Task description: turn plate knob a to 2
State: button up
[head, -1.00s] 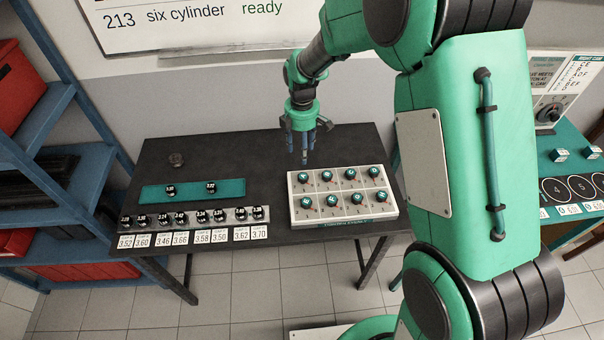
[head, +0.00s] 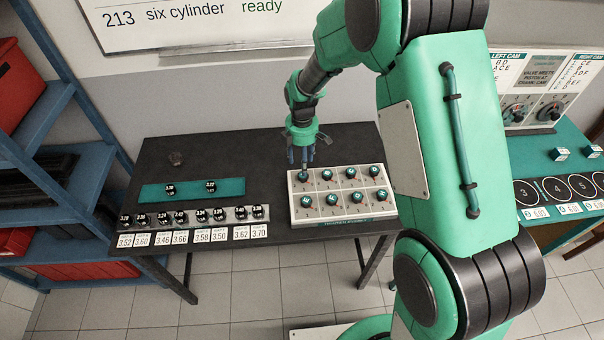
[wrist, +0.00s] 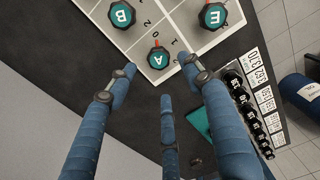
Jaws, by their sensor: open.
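The knob plate (head: 343,217) is a pale panel with two rows of dark knobs with teal caps, lying on the dark table. Knob A (wrist: 158,58) has a teal cap lettered A and an orange pointer toward the top of the wrist view. Small digits, including a 0, are printed by it; which digit it points at is hard to tell. In the head view, my gripper (head: 302,158) is over the plate's back left corner. In the wrist view, my three blue fingers (wrist: 160,88) are spread open around the near side of knob A, holding nothing.
Knob B (wrist: 122,13) and knob E (wrist: 213,15) are close by. Left of the plate are a teal strip (head: 150,194) with two black pieces and a row of black pieces behind number cards (head: 160,240). A blue shelf (head: 60,110) stands left.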

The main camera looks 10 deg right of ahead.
aim_at(303, 178)
jog(key=shift+f, duration=3.5)
jog(key=c, duration=1.1)
